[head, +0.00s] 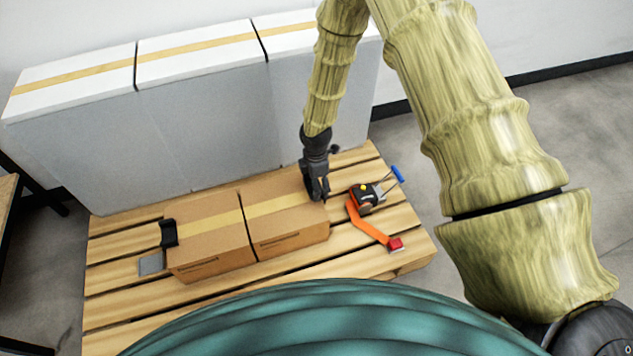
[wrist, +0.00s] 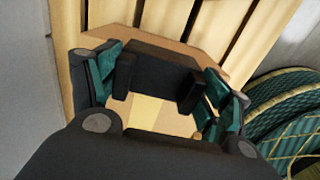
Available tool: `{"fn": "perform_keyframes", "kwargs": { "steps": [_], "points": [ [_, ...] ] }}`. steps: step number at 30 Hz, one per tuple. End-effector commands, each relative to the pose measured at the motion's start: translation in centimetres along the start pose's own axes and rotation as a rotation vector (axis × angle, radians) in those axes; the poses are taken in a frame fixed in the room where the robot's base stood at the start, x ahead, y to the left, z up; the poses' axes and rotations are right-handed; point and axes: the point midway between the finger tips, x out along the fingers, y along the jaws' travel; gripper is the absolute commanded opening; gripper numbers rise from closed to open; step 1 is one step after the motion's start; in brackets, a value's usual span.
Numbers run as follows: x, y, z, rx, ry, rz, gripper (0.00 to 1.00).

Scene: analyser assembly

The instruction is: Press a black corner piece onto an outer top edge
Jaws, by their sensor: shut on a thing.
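Two cardboard boxes stand side by side on the pallet, a left box (head: 207,252) and a right box (head: 290,222), with yellow tape along their tops. One black corner piece (head: 168,233) sits at the outer top edge of the left box. My gripper (head: 318,196) is at the outer right top edge of the right box. In the wrist view my gripper (wrist: 160,97) is shut on another black corner piece (wrist: 160,76), with teal finger pads at its two sides. It lies at the taped box edge; whether it is fully seated I cannot tell.
A strap tool (head: 364,196) with an orange strap (head: 367,224) and a red end lies right of the boxes on the wooden pallet (head: 385,262). A grey plate (head: 151,264) lies at the left. Tall white taped boxes (head: 85,140) stand behind.

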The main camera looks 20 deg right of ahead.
Motion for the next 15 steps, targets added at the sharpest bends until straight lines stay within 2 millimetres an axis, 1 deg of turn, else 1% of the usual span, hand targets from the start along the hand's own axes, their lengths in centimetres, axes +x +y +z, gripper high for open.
{"fn": "perform_keyframes", "kwargs": {
  "steps": [15],
  "points": [
    [1.2, -0.1, 0.0, 0.0, 0.0, -0.001, 0.6]
  ]
}}
